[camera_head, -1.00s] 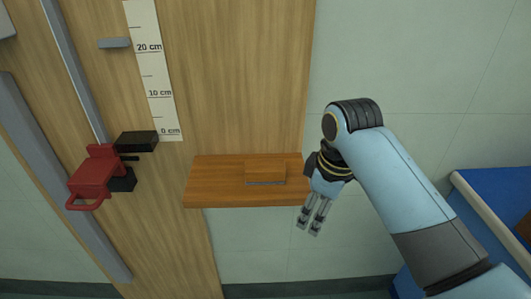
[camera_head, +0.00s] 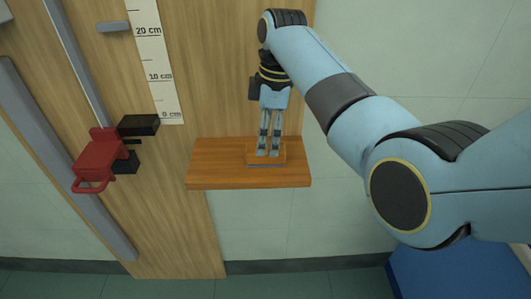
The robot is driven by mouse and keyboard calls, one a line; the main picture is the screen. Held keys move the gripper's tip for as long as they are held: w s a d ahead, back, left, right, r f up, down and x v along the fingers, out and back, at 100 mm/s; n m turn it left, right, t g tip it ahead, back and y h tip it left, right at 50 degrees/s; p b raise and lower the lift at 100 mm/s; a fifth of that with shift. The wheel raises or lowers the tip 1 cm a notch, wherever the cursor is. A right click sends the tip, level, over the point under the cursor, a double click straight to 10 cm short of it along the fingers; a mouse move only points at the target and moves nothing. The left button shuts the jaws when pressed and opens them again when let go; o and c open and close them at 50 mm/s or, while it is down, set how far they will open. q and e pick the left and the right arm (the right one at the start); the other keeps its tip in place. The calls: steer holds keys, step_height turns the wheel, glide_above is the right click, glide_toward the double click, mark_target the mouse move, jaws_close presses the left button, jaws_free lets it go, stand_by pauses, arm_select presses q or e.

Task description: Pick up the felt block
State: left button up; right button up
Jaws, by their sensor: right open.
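The felt block (camera_head: 281,156) is a small orange-brown wooden block with a grey strip along its lower front edge. It sits on the wooden shelf (camera_head: 215,178), toward its right half. My right gripper (camera_head: 268,153) points down at the block, its two fingers slightly apart and overlapping the block in the picture. The fingers hide part of the block's middle. I cannot tell whether the fingertips touch it. My left gripper is out of view.
A wooden upright panel with a paper centimetre scale (camera_head: 159,75) stands behind the shelf. At left is a red clamp (camera_head: 98,158) with a black block (camera_head: 138,125) beside it. A blue surface (camera_head: 455,272) is at lower right. The shelf's left part is clear.

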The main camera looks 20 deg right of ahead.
mark_target(252, 160)
steer(key=f, duration=0.5)
steer(key=shift+w+a+f+p, duration=0.1)
steer(key=shift+w+f+p, duration=0.1)
steer(key=shift+p, duration=0.1)
steer(key=shift+c, duration=0.2)
steer(key=shift+r, duration=0.1)
steer(key=c, duration=1.2)
